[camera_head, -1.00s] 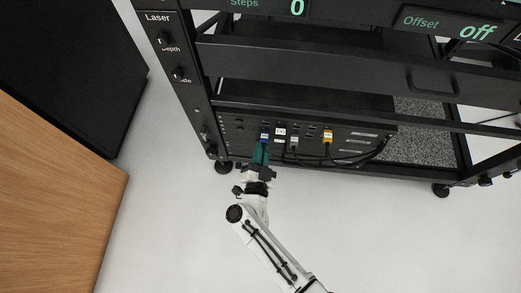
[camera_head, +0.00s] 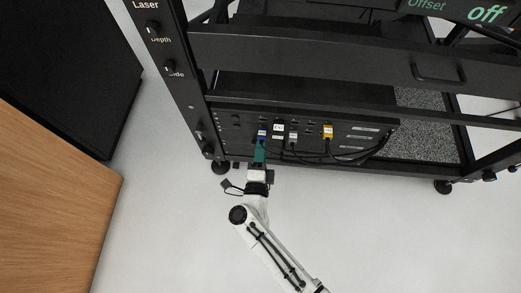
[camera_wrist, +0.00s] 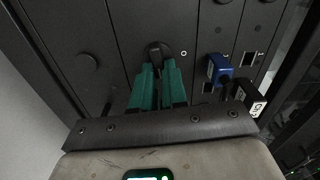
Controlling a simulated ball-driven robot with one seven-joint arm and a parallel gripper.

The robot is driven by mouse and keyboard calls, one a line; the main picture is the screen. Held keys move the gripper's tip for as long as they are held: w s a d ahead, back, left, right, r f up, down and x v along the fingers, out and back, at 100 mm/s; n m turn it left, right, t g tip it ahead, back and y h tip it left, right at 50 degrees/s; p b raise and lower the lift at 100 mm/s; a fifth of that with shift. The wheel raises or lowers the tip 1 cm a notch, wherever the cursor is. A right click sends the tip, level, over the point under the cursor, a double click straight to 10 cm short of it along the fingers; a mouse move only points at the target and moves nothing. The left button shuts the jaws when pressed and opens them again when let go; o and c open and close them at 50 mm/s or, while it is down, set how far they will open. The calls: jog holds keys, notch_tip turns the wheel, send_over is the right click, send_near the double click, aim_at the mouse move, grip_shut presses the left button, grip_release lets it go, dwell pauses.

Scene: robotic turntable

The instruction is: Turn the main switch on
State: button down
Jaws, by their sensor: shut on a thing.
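My gripper (camera_head: 260,150) reaches the lower black panel of the rack in the head view. Its green fingers (camera_wrist: 157,84) are shut on a black knob (camera_wrist: 156,50) on the panel face in the wrist view. The fingertips cover part of the knob, and I see no label on it. I take it to be the main switch, but the frames do not confirm this. In the head view the fingers hide the knob.
A blue plug (camera_wrist: 220,68) and a black plug with a white label (camera_wrist: 250,97) sit right of my fingers. A yellow plug (camera_head: 328,131) and black cables are farther right. Another round knob (camera_wrist: 87,62) is to the left. The floor before the rack is clear.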

jog(key=shift+f+m, duration=0.1)
jog(key=shift+m, duration=0.6)
jog(key=c, duration=1.2)
grip_release()
jog(key=shift+o, duration=0.2)
jog(key=s+p, duration=0.2)
jog(key=s, duration=0.8)
jog(key=shift+s+a+p, duration=0.15)
jog(key=shift+s+p, duration=0.2)
jog(key=shift+s, duration=0.05)
